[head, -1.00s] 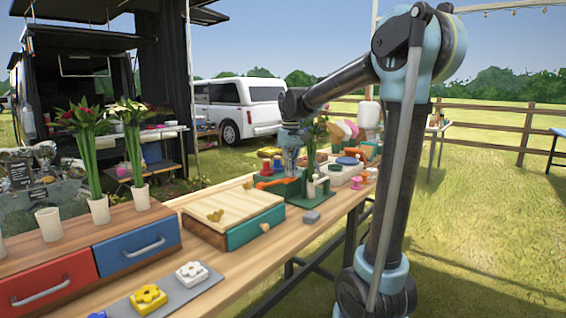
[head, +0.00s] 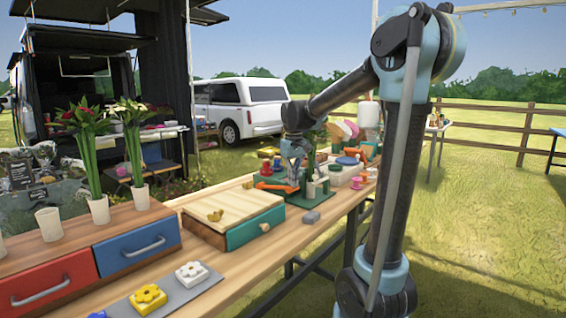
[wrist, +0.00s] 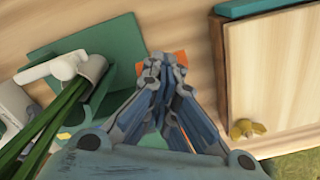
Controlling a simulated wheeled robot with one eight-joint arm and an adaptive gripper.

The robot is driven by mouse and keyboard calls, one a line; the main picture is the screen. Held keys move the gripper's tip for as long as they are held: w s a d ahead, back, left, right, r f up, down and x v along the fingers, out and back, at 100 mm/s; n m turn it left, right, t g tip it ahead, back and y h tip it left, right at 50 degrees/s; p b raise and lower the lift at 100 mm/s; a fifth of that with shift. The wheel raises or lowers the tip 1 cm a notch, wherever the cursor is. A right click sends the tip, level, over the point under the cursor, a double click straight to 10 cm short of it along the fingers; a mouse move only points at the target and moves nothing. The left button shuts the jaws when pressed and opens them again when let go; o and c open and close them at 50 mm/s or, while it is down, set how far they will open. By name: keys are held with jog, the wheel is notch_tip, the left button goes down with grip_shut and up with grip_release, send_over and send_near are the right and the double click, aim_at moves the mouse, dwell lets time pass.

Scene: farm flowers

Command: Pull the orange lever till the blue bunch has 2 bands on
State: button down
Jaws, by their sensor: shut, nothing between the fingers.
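The orange lever (head: 276,187) lies on the green banding device (head: 312,200) on the wooden table. My gripper (head: 294,182) is down at the lever's right end, with its fingers shut. In the wrist view, orange shows just behind and beside the shut fingertips (wrist: 163,62), so the gripper is over or against the lever; I cannot tell if they touch. Green stems (wrist: 48,128) pass through a grey ring or cup beside a white part on the green base (wrist: 118,40). The blossoms and any bands on the bunch cannot be made out.
A wooden box with a teal drawer (head: 255,227) stands close to the device, with a small brass piece (wrist: 247,129) on its lid. Pink and other coloured items stand behind the device.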

jog(key=shift+f, duration=0.1)
jog(key=shift+s+d+f, duration=0.1)
jog(key=shift+f, duration=1)
jog(key=shift+r, duration=0.15)
notch_tip(320, 180, up, 15)
jog(key=s+d, duration=0.1)
jog(key=shift+d, duration=0.3)
jog(key=shift+s, duration=0.1)
dwell(0.3)
